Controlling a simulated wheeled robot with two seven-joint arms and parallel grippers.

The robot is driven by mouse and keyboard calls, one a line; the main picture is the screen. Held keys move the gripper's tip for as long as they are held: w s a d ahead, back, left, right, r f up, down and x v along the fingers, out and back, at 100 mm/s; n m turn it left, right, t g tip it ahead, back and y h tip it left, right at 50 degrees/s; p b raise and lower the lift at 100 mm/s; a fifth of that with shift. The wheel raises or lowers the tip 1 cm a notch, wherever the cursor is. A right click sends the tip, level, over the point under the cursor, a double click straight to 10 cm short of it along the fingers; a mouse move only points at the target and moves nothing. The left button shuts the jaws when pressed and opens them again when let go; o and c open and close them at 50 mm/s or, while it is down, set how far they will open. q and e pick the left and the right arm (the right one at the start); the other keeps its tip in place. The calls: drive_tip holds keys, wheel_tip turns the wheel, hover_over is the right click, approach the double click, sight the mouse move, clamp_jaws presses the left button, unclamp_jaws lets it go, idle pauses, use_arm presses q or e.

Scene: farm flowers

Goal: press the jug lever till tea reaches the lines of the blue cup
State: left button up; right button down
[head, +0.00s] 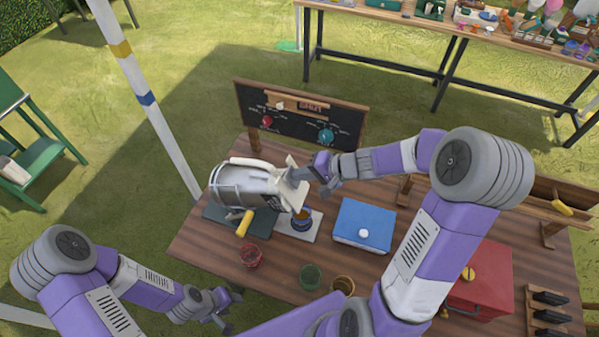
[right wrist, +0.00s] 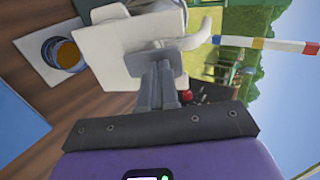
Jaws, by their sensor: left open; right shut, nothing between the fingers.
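The silver jug (head: 240,184) lies on a dark stand on the wooden table. Its cream lever plate (head: 287,196) is on its right side and fills much of the right wrist view (right wrist: 112,52). My right gripper (head: 295,176) is shut and empty, with its fingertips at the plate; contact seems likely in the right wrist view (right wrist: 160,60). The blue cup (head: 302,221) stands on a pale tile below the plate. Orange-brown tea shows inside the cup in the right wrist view (right wrist: 67,54); its lines cannot be read. My left gripper (head: 226,308) is open and empty at the table's near-left edge.
A red cup (head: 250,256), a green cup (head: 310,277) and a brown cup (head: 343,285) stand in front. A blue box (head: 364,224) is right of the tile, a red box (head: 488,276) farther right. A chalkboard (head: 300,120) stands behind the jug.

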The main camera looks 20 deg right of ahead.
idle(0.3)
drive_tip(key=s+d+f+v, duration=0.1)
drive_tip(key=f+v, duration=0.1)
drive_tip(key=v, duration=1.1)
drive_tip(key=shift+s+d, duration=0.3)
drive_tip(key=shift+d, duration=0.05)
drive_tip(key=shift+r, duration=0.1)
